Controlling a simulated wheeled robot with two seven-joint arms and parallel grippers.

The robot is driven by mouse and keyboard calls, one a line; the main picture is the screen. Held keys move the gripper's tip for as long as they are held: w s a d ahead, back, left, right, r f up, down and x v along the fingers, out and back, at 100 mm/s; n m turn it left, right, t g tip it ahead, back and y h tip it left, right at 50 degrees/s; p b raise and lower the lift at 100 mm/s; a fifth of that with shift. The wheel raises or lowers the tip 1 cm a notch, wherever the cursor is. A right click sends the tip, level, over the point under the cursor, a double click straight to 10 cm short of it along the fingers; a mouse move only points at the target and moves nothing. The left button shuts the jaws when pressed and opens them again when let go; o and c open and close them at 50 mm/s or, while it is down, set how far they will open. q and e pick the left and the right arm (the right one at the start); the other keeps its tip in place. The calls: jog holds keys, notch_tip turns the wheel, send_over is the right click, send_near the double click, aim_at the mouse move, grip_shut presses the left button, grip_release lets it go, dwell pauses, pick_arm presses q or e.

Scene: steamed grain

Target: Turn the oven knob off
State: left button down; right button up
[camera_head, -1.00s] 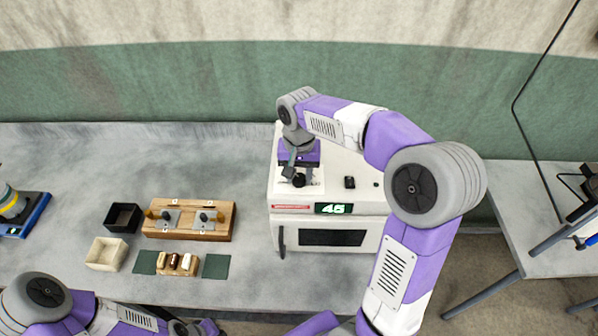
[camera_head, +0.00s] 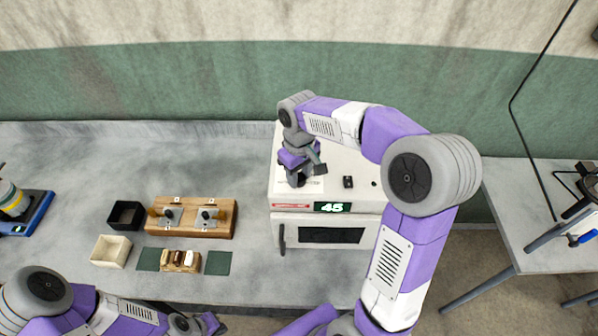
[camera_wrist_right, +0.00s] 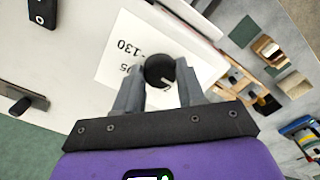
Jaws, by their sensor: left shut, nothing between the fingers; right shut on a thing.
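The white oven (camera_head: 335,190) stands on the right part of the grey table, with a display reading 45 (camera_head: 332,207) on its front. The black oven knob (camera_wrist_right: 160,70) sits on the oven's top, over a white label with printed numbers (camera_wrist_right: 122,48). My right gripper (camera_wrist_right: 158,88) is shut on the knob, with one finger on each side of it. In the head view the right gripper (camera_head: 300,178) is over the knob at the oven's front left. My left gripper (camera_head: 212,325) is low at the bottom edge, shut and empty, away from the oven.
A second black control (camera_head: 348,182) sits on the oven top to the right. A wooden block with fittings (camera_head: 190,232), a black box (camera_head: 126,214), a pale box (camera_head: 110,251) and a green mat (camera_head: 217,263) lie left. A blue-based device (camera_head: 28,222) stands far left.

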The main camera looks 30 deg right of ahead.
aim_at(299, 178)
jog(key=shift+n, duration=0.3)
jog(key=o, duration=1)
jog(key=shift+o, duration=0.2)
notch_tip(299, 178, up, 8)
jog(key=shift+f, duration=0.15)
